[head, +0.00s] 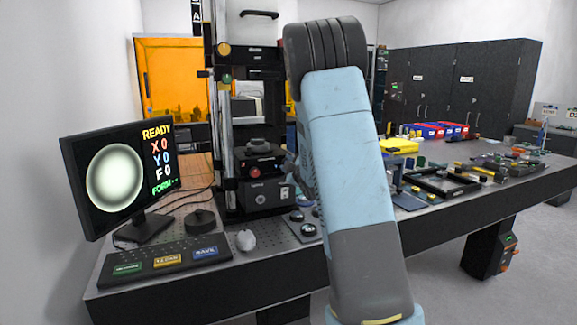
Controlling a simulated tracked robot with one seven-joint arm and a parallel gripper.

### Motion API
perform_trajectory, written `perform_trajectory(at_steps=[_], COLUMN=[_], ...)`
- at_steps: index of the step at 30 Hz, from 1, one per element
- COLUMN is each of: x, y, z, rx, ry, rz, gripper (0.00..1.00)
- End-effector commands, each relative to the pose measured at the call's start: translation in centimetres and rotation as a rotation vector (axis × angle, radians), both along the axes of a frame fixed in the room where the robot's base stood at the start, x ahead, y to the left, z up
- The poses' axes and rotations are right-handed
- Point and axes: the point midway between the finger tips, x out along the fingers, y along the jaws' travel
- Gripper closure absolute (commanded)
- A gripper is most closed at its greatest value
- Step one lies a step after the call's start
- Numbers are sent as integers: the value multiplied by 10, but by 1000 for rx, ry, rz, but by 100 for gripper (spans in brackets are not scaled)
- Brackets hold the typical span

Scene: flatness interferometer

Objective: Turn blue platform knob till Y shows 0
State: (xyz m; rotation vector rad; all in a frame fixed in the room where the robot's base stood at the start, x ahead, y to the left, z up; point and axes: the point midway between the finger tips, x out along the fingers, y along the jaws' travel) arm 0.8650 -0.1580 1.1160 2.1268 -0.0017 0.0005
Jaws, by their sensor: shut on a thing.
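The monitor (102,178) at the left shows READY, with X 0, Y 0 and F 0 beside a pale round disc; the Y line is in blue. The black interferometer tower (222,150) stands behind the bench's front edge, with a dark round piece (258,145) on its stage and a red button below. I cannot make out the blue platform knob; my arm covers the area right of the stage. My gripper is not in view, hidden behind my arm, so its contact with the knob does not show.
A black key panel (160,262) with green, yellow and blue keys lies at the front left, near a grey mouse (246,240) and a round black puck (199,220). Small dark round parts lie left of my arm. Trays and tools fill the bench's right side.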

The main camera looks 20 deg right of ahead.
Motion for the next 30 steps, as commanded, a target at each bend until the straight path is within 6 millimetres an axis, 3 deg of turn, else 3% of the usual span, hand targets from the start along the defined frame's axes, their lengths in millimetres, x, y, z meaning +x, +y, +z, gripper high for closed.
perform_trajectory(at_steps=[3, 4, 11, 22, 30], x=[0, 0, 0, -8, -53], y=[3, 3, 2, 0, 0], z=[-4, -4, -2, -1, -1], rx=[1, 1, 1, 2, 2], ry=[8, 8, 4, 2, 3], rz=[5, 5, 3, 0, -1], gripper=[96, 62, 41, 41, 41])
